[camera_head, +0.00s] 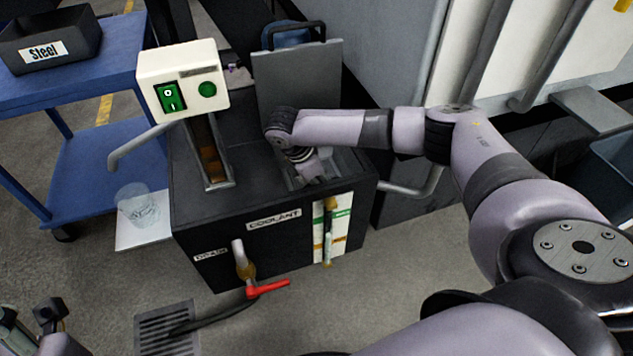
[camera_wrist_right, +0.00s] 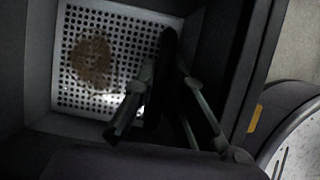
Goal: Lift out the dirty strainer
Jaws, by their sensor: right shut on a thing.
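The dirty strainer (camera_wrist_right: 112,30) is a white perforated tray with a brown patch of dirt, seen in the right wrist view down inside the dark coolant tank (camera_head: 205,235). My right arm reaches into the tank's opening, and its wrist hides most of that opening in the head view. My right gripper (camera_wrist_right: 155,125) is shut at the strainer's right side, on a dark upright part that looks like its handle; the exact contact is in shadow. Part of my left gripper (camera_head: 45,318) shows at the lower left of the head view, away from the tank; its jaws are unclear.
A raised grey lid (camera_head: 300,80) stands behind the opening. A white switch box (camera_head: 185,80) rises at the tank's left. A clear cup (camera_head: 137,205) stands on a white sheet. A blue cart (camera_head: 100,165) bears a "Steel" bin (camera_head: 50,40). A red-handled valve (camera_head: 268,289) juts out in front.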

